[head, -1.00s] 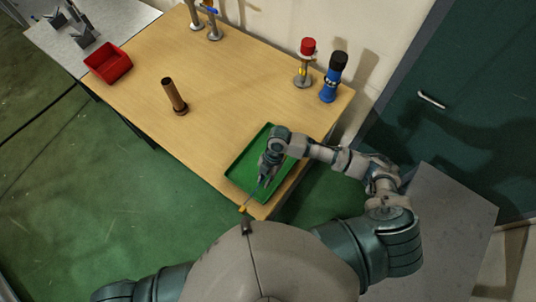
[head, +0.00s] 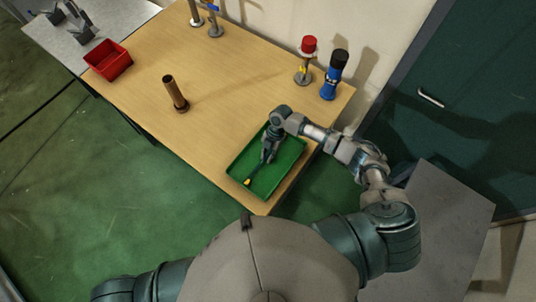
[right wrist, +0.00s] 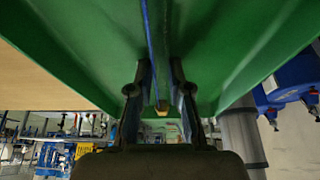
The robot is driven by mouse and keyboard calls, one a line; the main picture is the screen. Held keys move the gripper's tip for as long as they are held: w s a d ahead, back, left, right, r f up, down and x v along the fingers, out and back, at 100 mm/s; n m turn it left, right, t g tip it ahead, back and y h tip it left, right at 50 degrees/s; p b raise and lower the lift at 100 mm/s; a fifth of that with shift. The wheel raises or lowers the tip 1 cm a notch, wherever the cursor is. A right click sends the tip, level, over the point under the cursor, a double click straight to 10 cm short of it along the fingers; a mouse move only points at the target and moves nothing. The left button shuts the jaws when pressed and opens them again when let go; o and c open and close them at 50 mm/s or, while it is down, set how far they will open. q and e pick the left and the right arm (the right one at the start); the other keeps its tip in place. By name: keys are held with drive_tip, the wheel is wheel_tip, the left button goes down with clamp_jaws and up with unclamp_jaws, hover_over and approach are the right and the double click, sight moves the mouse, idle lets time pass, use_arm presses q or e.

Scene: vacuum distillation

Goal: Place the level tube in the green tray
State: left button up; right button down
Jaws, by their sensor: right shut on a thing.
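The level tube (head: 248,181) is a thin dark-blue rod with a yellow end, seen in the head view over the near-left part of the green tray (head: 278,180). My right gripper (head: 265,159) is over the tray, pointing down, and is shut on the tube. In the right wrist view the blue tube (right wrist: 152,45) runs between the two fingers (right wrist: 160,80), with a tan end near the fingertips. I cannot tell whether the tube touches the tray floor. My left gripper is out of view.
The tray lies at the table's near-right corner. A blue bottle (head: 333,76) and a red-topped stand (head: 306,60) are behind it. A brown upright tube (head: 175,93) and a red bin (head: 108,60) are to the left.

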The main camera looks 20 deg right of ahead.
drive_tip(key=shift+f, duration=0.1)
drive_tip(key=c, duration=1.1)
unclamp_jaws()
drive_tip(key=shift+s, duration=0.1)
drive_tip(key=shift+d, duration=0.35)
drive_tip(key=shift+w+d+r, duration=0.2)
drive_tip(key=shift+r, duration=0.25)
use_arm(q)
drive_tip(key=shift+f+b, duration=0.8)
use_arm(e)
drive_tip(key=v, duration=1.1)
drive_tip(key=shift+r, duration=0.1)
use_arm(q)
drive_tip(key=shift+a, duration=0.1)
use_arm(e)
drive_tip(key=shift+a, duration=0.15)
